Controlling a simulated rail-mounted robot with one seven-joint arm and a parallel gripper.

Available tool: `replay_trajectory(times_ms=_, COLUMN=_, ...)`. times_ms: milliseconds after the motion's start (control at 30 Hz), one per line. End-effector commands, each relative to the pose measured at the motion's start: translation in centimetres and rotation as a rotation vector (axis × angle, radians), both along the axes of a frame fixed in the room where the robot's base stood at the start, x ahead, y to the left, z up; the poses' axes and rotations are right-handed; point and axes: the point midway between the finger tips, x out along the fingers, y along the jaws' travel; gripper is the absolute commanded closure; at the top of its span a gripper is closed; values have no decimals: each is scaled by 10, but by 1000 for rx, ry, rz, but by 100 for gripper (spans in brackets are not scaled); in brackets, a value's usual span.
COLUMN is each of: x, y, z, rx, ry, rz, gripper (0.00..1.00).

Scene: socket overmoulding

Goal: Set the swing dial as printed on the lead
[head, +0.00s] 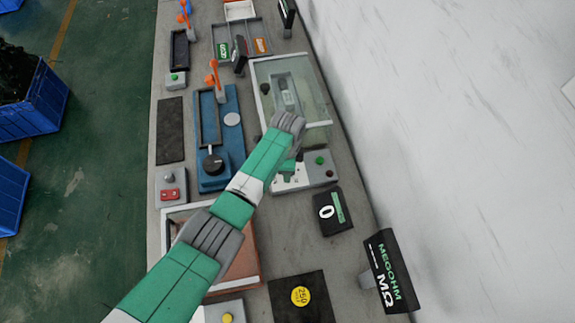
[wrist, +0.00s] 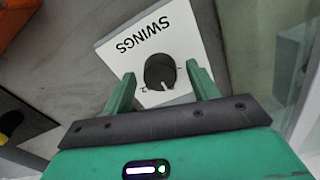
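The swing dial (wrist: 160,70) is a round black knob with a white pointer on a white plate (wrist: 187,32) printed SWINGS, which appears upside down in the wrist view. The pointer aims down toward my gripper, near a small printed mark. My gripper (wrist: 161,74) is open, one green finger on each side of the dial, with visible gaps; I cannot tell how far above the plate the tips are. In the head view my gripper (head: 288,171) is over the white plate (head: 296,183), and the arm hides the dial. No printing on a lead is readable.
A clear-covered chamber (head: 308,78) stands just behind the plate. A grey control box (head: 318,168) with green and red buttons is right of the gripper. A blue fixture (head: 237,150) is left.

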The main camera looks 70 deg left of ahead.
Motion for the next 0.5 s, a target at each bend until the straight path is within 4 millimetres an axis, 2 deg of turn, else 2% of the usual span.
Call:
replay_trajectory(times_ms=267, x=0, y=0, z=4, rx=1, ry=0, rz=0, gripper=41)
replay_trajectory(times_ms=500, x=0, y=1, z=50, rx=2, ry=-2, rz=0, gripper=41)
